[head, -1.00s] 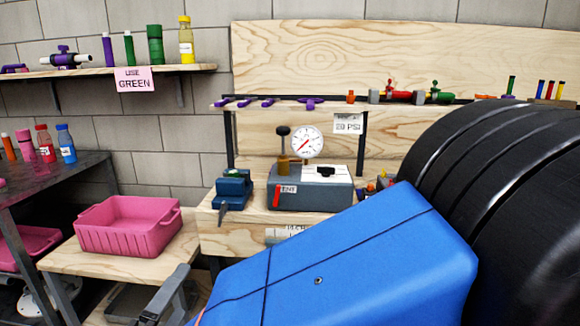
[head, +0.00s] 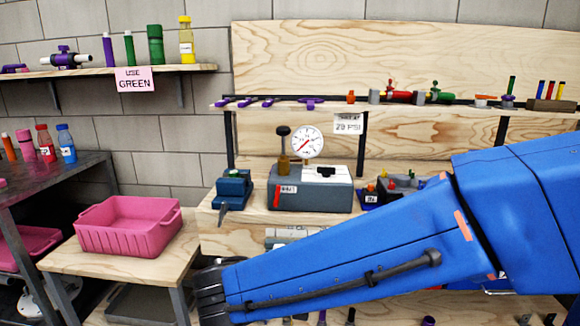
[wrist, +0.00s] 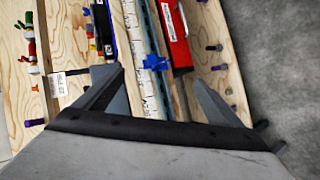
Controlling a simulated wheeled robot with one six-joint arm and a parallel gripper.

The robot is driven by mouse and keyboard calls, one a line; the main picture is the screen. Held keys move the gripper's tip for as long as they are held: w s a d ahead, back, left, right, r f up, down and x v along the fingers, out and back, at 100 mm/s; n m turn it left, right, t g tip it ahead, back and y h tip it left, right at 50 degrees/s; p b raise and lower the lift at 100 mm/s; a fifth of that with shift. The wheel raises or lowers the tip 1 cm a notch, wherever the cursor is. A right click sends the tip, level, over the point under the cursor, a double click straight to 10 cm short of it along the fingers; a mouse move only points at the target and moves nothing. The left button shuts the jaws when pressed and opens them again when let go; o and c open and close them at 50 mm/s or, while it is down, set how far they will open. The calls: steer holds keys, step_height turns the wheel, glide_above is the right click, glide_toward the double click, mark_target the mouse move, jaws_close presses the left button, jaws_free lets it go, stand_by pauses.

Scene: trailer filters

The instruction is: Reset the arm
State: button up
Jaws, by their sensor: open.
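My gripper (wrist: 157,74) shows in the wrist view with its two grey fingers spread apart and nothing between them. Past the fingers, the wrist view shows a wooden surface (wrist: 205,50), a red box (wrist: 174,32) and a small blue piece (wrist: 155,62). In the head view my blue arm reaches from the right edge down to the lower left, ending in a dark joint low in the picture. The gripper fingers cannot be made out there.
A pink bin (head: 128,228) stands on a low wooden table at the left. A pressure gauge (head: 308,142) and a grey box (head: 310,190) sit on the workbench. A shelf (head: 130,70) holds bottles and a pink "USE GREEN" sign (head: 134,80). My arm covers part of the bench front.

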steer(key=s+d+f+m+g, duration=0.25)
steer(key=d+g, duration=0.25)
steer(key=d, duration=1.1)
steer(key=s+d+f+m+y, duration=0.1)
steer(key=s+d+m+y, duration=0.5)
steer(key=s, duration=0.5)
steer(key=shift+s+d+f+m+y, duration=0.15)
steer(key=shift+s+d+m+y, duration=0.25)
steer(key=shift+d+y, duration=0.7)
steer(key=shift+d+h, duration=0.2)
steer(key=shift+h, duration=0.1)
